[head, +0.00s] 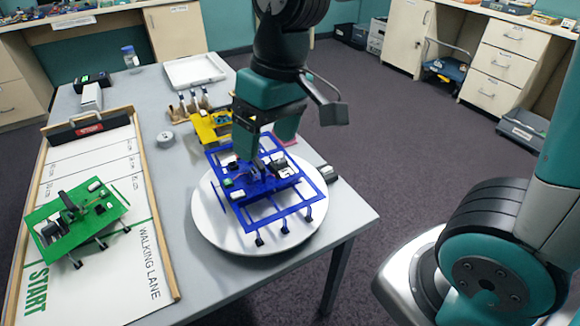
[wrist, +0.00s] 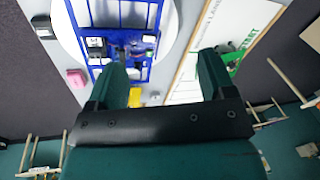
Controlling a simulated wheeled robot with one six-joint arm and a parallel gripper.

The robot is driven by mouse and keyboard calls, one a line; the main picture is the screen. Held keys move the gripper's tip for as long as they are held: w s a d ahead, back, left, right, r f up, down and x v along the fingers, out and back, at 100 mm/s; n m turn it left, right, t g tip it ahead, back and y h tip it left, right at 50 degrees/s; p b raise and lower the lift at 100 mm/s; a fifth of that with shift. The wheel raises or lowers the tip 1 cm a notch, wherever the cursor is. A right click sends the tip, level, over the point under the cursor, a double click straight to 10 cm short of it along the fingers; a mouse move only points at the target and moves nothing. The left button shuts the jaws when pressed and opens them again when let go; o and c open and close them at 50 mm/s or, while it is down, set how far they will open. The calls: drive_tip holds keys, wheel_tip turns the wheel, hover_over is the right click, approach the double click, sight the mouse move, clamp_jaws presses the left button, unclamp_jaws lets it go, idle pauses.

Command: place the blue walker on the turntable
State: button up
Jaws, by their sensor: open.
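The blue walker (head: 268,185), a flat blue frame with electronics and dark feet, stands on the round white turntable (head: 215,222) at the table's near right. Its near feet appear to rest on the disc; its far side is partly hidden by my arm. My gripper (head: 265,146) is open over the walker's far part. In the wrist view my gripper (wrist: 165,82) shows spread fingers with nothing held between them. There the blue walker (wrist: 122,42) lies beyond the left finger, over the turntable (wrist: 66,30). I cannot tell whether a finger touches it.
A green walker (head: 75,220) stands on the walking lane board (head: 140,265) at left. A yellow walker (head: 212,128) is close behind the turntable. A white tray (head: 195,70), a tape roll (head: 165,139) and a bottle (head: 130,58) are farther back. The turntable is near the table's right edge.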

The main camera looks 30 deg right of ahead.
drive_tip(key=s+a+r+n+y, duration=0.1)
drive_tip(key=s+n, duration=0.2)
drive_tip(key=s, duration=0.8)
drive_tip(key=shift+a+y, duration=0.25)
drive_tip(key=shift+y, duration=0.15)
